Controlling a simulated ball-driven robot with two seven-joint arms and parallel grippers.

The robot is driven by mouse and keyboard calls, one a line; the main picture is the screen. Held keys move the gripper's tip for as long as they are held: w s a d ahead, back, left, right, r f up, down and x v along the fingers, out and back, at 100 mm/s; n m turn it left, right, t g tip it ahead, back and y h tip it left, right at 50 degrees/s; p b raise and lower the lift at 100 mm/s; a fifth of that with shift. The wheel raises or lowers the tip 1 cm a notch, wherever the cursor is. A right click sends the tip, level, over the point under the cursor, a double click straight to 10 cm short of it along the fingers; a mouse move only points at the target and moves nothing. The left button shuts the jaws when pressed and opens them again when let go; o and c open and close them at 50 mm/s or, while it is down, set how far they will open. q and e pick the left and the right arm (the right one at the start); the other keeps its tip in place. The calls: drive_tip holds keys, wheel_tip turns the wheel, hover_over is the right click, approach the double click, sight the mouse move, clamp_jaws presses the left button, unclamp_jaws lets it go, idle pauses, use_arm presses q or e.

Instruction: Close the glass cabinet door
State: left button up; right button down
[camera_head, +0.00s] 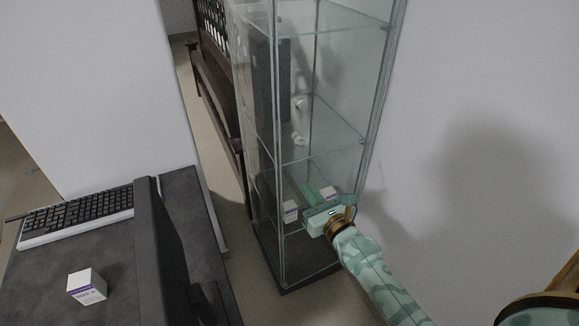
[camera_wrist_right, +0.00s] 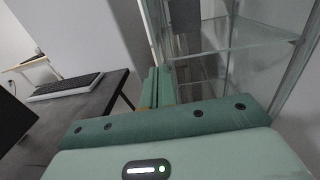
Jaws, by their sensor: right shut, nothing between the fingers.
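The tall glass cabinet (camera_head: 330,75) stands against the wall, with clear panes, glass shelves and a dark base. Its shelf also shows in the right wrist view (camera_wrist_right: 245,38). The clear panes overlap, so I cannot tell the door from the fixed sides or how far it stands open. My right gripper (camera_head: 312,193) is at the cabinet's lower front, overlapping its front opening in the head view. Its green fingers (camera_wrist_right: 157,88) are together and empty, in front of the cabinet's left edge in the wrist view. I cannot tell whether they touch glass. My left gripper is not in view.
Small boxes (camera_head: 290,211) stand low in the cabinet. A dark desk (camera_head: 110,262) at left holds a keyboard (camera_head: 75,216), a monitor (camera_head: 160,250) and a small white box (camera_head: 86,287). A dark wooden bench (camera_head: 215,90) stands behind. Floor shows between desk and cabinet.

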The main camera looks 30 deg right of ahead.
sight(285, 159)
drive_tip(key=w+b, duration=0.1)
drive_tip(key=w, duration=0.8)
drive_tip(key=shift+w+f, duration=0.1)
drive_tip(key=shift+w, duration=0.2)
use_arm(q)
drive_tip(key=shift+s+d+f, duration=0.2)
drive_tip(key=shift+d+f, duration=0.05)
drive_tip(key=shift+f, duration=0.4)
use_arm(e)
drive_tip(key=shift+w, duration=0.45)
drive_tip(key=shift+w+a+b, duration=0.1)
drive_tip(key=shift+w+b, duration=0.35)
drive_tip(key=shift+w, duration=0.8)
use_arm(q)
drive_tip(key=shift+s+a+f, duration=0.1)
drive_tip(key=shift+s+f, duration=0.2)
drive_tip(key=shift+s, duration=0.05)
use_arm(e)
drive_tip(key=shift+r, duration=0.4)
